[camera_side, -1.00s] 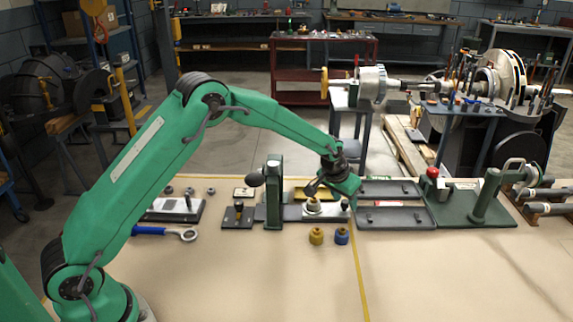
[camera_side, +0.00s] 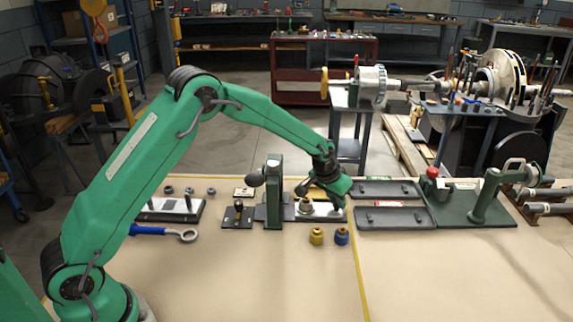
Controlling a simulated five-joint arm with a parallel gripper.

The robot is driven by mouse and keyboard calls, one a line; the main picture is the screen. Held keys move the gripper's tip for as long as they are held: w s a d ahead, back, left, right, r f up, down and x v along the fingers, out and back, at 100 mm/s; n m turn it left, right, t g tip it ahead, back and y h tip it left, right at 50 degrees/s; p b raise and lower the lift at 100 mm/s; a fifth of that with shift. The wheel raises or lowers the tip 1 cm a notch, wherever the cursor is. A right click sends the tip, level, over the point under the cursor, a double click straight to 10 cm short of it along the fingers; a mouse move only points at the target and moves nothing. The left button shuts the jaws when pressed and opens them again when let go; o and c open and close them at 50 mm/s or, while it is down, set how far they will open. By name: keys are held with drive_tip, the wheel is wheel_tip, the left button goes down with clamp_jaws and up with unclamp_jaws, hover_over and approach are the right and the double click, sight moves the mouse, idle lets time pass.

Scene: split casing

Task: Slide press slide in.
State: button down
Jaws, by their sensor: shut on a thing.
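The press (camera_side: 273,192) stands upright, a dark green column with a dark ball-ended lever (camera_side: 255,180) at its left. The press slide (camera_side: 328,213), a light metal plate, lies low at the right of the column, its left part near the press foot. A brass-coloured round part (camera_side: 306,206) sits on a pale round seat on the slide. My gripper (camera_side: 334,200) is over the slide's right end and shut on it; its fingertips and the grip point are mostly hidden by the green hand.
Yellow (camera_side: 316,236) and blue (camera_side: 341,236) knobs stand just in front of the slide. Dark trays (camera_side: 394,217) and a green fixture (camera_side: 487,200) are at the right. A blue-handled wrench (camera_side: 165,231) lies at the left. The front mat is clear.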

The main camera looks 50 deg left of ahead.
sight(322, 216)
drive_tip(key=shift+s+a, duration=0.5)
drive_tip(key=shift+s, duration=0.15)
drive_tip(key=c, duration=1.3)
unclamp_jaws()
drive_tip(key=shift+o, duration=0.2)
drive_tip(key=shift+r, duration=0.1)
drive_tip(key=v, duration=0.7)
drive_tip(key=shift+r, duration=0.25)
drive_tip(key=shift+s, duration=0.15)
